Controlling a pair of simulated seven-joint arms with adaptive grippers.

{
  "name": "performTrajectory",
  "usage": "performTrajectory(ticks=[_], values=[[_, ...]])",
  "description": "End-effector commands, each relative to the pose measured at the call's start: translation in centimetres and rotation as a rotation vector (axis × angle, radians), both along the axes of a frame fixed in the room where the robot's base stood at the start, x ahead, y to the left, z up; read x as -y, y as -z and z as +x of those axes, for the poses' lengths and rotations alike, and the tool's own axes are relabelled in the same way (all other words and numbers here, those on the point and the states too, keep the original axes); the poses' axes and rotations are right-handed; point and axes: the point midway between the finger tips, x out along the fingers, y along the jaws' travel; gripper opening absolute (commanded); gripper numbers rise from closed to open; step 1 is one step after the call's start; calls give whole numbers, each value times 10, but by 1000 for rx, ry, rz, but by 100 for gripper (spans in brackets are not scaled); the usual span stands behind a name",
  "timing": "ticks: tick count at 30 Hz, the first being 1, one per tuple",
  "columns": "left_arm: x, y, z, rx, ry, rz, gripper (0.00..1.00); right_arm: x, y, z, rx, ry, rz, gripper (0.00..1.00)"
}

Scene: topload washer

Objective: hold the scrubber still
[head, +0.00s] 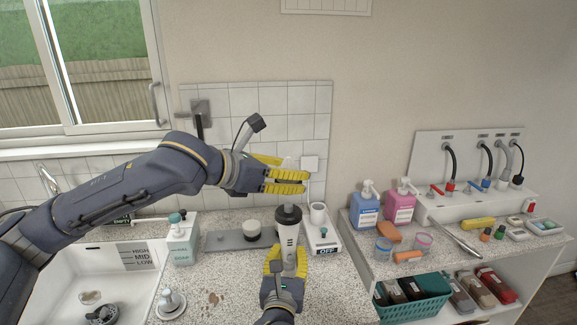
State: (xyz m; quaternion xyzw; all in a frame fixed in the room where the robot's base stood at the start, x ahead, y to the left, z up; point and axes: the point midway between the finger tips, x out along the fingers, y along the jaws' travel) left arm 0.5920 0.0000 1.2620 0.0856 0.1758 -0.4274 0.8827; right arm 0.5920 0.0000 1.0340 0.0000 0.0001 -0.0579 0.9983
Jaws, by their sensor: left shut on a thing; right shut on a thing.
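The scrubber (288,228) appears to be the upright pale grey cylinder with a dark top, over the speckled counter. My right gripper (287,262) is shut around its lower part, with yellow fingers on its sides. My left gripper (289,178) is above the scrubber's dark top, apart from it, with its fingers pointing right. The scrubber's lower end is hidden by my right gripper.
A grey mat (222,241) with a round white-and-dark piece (252,229) lies left of the scrubber. A white device marked OFF (325,236) stands close on the right. A soap bottle (181,243) and sink (62,285) are at left. Blue (366,211) and pink bottles (400,208) stand at right.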

Motion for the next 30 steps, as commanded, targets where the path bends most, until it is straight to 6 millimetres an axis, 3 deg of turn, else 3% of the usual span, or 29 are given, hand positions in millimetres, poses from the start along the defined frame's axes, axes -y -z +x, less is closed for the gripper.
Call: performTrajectory(ticks=[12, 30], values=[[0, 24, -1, 0, 0, 0, 14, 0, 0, 0, -1, 0, 0, 11], [0, 28, -1, 0, 1, 0, 14, 0, 0, 0, -1, 0, 0, 11]])
